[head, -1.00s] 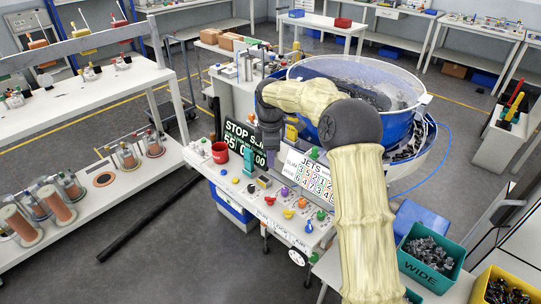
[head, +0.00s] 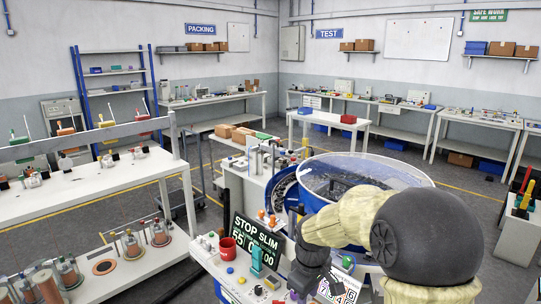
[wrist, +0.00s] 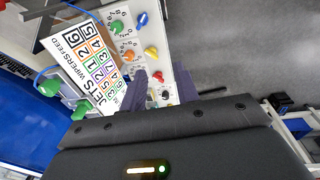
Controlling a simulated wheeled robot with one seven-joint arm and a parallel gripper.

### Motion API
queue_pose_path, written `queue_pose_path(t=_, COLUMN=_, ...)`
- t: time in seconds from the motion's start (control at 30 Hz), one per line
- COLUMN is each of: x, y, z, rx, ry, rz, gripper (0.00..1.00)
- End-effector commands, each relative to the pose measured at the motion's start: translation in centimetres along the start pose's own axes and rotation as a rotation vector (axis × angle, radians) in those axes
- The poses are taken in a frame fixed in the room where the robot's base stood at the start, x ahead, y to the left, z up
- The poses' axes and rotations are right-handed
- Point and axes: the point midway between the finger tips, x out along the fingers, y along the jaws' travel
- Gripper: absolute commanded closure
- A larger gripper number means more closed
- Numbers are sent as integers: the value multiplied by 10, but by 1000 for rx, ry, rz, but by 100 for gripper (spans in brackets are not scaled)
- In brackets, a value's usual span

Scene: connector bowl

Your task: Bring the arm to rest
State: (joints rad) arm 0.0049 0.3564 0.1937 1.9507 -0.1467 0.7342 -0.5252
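My gripper shows in the wrist view (wrist: 161,88) with its two dark purple fingers apart and nothing between them. It is open and points down towards the white control panel (wrist: 130,45) with its coloured knobs. In the head view my arm reaches in from the lower right, bent at a large dark elbow joint. The fingertips are hidden or too small to tell in the head view. Part of a JETS number card (wrist: 92,70) shows left of the fingers.
The blue-rimmed bowl (head: 412,178) stands just behind my arm. A red cup (head: 227,248) and a teal upright block (head: 256,258) stand on the panel's left. A white bench (head: 75,207) with parts is at the left. Grey floor is open beyond the bowl.

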Motion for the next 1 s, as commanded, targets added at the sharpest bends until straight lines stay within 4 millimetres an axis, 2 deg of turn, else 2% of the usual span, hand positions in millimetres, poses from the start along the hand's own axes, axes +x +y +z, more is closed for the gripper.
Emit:
queue_pose_path(t=0.03, x=-2, y=-7, z=17, rx=75, ry=7, rz=7, gripper=69)
queue_pose_path(t=0.3, x=-3, y=-43, z=102, rx=511, ry=68, rz=33, gripper=69)
queue_pose_path(t=0.4, x=-1, y=-57, z=130, rx=660, ry=91, rz=36, gripper=69)
queue_pose_path(t=0.5, x=0, y=-67, z=148, rx=761, ry=110, rz=37, gripper=69)
queue_pose_path(t=0.63, x=1, y=-72, z=155, rx=807, ry=117, rz=37, gripper=69)
queue_pose_path(t=1.0, x=1, y=-72, z=154, rx=804, ry=115, rz=36, gripper=69)
